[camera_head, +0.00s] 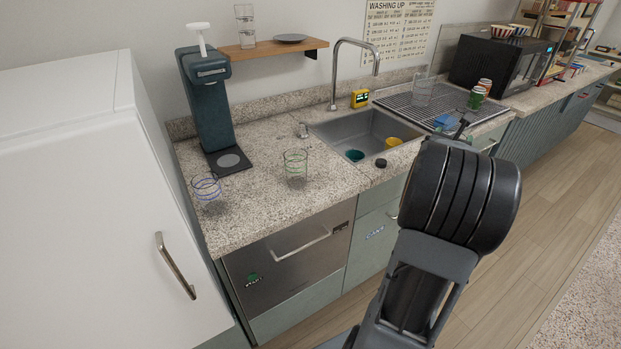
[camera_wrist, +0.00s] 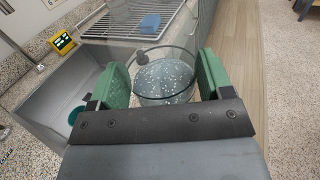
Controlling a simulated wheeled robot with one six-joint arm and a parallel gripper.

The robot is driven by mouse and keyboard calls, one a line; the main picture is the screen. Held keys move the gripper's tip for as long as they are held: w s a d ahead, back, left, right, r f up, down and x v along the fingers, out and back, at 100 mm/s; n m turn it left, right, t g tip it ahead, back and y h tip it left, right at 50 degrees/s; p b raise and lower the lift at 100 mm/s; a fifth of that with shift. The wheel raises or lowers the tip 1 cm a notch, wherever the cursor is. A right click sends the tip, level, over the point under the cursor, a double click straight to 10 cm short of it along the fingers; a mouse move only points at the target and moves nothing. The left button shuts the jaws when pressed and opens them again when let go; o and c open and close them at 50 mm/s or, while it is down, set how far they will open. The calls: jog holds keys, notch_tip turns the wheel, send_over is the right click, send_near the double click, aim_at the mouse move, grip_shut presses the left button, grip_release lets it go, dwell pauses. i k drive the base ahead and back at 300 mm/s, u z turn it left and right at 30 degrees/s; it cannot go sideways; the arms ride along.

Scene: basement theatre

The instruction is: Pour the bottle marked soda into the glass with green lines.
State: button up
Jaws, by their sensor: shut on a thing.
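The glass with green lines (camera_head: 295,166) stands upright and looks empty on the speckled counter, left of the sink. My gripper (camera_wrist: 162,82) has its green fingers on either side of a clear, round-rimmed vessel (camera_wrist: 167,98) in the wrist view and is shut on it. Teal matter with white specks shows inside the vessel. No soda mark is readable, so I cannot tell whether this is the soda bottle. In the head view my arm hides most of the gripper and the held vessel, which are right of the sink and away from the green-lined glass.
A glass with blue lines (camera_head: 207,190) stands at the counter's left end, near a dark dispenser (camera_head: 205,95). The sink (camera_head: 345,131) holds a teal cup (camera_head: 354,156) and a yellow cup (camera_head: 392,142). A clear jug (camera_head: 422,90) and cans (camera_head: 476,97) stand behind.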

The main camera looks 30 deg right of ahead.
aim_at(295, 159)
jog(key=z, duration=0.45)
jog(key=i, duration=0.35)
jog(key=z, duration=1.7)
jog(key=k, duration=1)
jog(key=u, duration=2)
